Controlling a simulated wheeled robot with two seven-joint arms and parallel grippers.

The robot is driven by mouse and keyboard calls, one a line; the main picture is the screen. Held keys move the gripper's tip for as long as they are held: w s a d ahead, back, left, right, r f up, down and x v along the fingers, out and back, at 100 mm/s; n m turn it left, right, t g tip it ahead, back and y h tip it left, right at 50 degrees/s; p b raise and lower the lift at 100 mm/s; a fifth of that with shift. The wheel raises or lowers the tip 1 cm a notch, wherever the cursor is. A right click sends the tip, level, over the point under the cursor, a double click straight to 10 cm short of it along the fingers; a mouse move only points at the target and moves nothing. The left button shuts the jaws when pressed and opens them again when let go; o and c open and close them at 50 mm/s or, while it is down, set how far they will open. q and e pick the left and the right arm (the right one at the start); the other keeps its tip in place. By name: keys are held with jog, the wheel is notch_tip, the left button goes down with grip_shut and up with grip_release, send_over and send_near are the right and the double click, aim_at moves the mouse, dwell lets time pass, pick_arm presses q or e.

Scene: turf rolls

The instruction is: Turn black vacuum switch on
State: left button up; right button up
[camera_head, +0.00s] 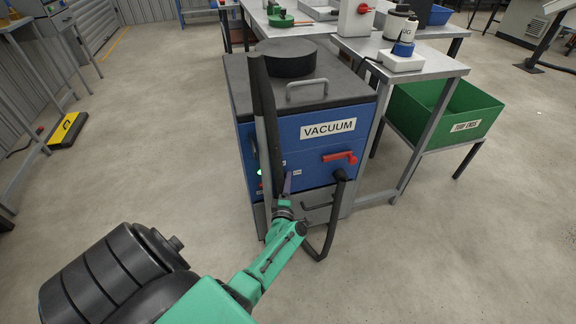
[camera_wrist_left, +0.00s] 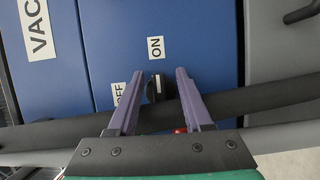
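The blue vacuum cabinet (camera_head: 310,150) carries a VACUUM label. In the left wrist view, the small black switch (camera_wrist_left: 155,89) sits on its blue panel (camera_wrist_left: 195,40). An ON label (camera_wrist_left: 156,47) is above the switch in that picture, and an OFF label (camera_wrist_left: 118,93) is to its left, partly covered by a finger. My left gripper (camera_head: 287,184) is at the cabinet's front. In the wrist view its purple fingers (camera_wrist_left: 160,75) are apart, with the switch showing between them. I cannot tell whether they touch it. My right gripper is not in view.
A black hose (camera_head: 330,220) loops in front of the cabinet, and a dark upright pipe (camera_head: 266,120) stands close to my left gripper. A red handle (camera_head: 340,157) is right of it. A green light (camera_head: 259,172) shows on the panel. A green bin (camera_head: 445,115) stands to the right.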

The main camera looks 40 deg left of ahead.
pick_arm(q)
jog(key=p+v, duration=0.2)
jog(key=v, duration=1.2)
jog(key=shift+s+d, duration=0.2)
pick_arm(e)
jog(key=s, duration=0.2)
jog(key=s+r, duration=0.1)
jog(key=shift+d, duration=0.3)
